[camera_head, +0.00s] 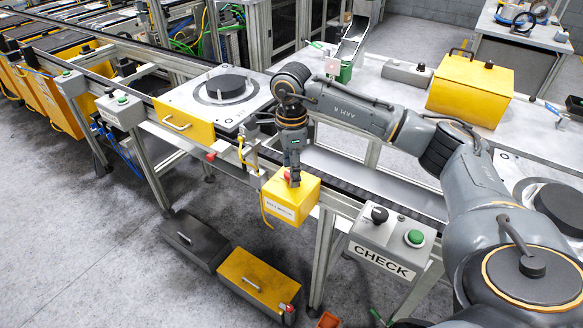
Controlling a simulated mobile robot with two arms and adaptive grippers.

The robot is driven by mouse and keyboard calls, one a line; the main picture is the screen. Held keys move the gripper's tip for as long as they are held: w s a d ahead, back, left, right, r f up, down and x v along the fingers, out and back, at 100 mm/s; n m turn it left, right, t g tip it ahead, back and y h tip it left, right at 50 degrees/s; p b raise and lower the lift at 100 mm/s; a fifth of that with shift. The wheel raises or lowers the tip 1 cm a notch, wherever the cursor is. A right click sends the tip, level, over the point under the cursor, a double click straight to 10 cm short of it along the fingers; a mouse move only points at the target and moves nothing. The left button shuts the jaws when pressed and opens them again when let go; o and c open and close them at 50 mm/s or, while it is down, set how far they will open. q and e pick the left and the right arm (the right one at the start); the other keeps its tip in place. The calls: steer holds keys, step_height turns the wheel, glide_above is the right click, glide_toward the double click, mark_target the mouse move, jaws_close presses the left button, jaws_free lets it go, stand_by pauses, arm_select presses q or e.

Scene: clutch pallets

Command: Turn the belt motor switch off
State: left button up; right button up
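The belt motor switch is a yellow box (283,206) with a white label on its front, mounted on the near side of the conveyor frame. My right gripper (293,181) points down at the top of this box, with its fingertips at or just above the top face. A small bit of red shows beside the fingertips. The fingers look close together, but they hide the switch's knob, so I cannot tell whether they hold it or which way it is turned. My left gripper is not in view.
A grey CHECK box (388,248) with a black knob and a green button is to the right. A yellow-fronted pallet (187,127) with a black disc sits left of my gripper. A yellow case (470,88) stands on the table behind. Boxes (258,281) lie on the floor below.

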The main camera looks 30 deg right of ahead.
step_height(320, 180, up, 12)
stand_by(0.6)
stand_by(0.5)
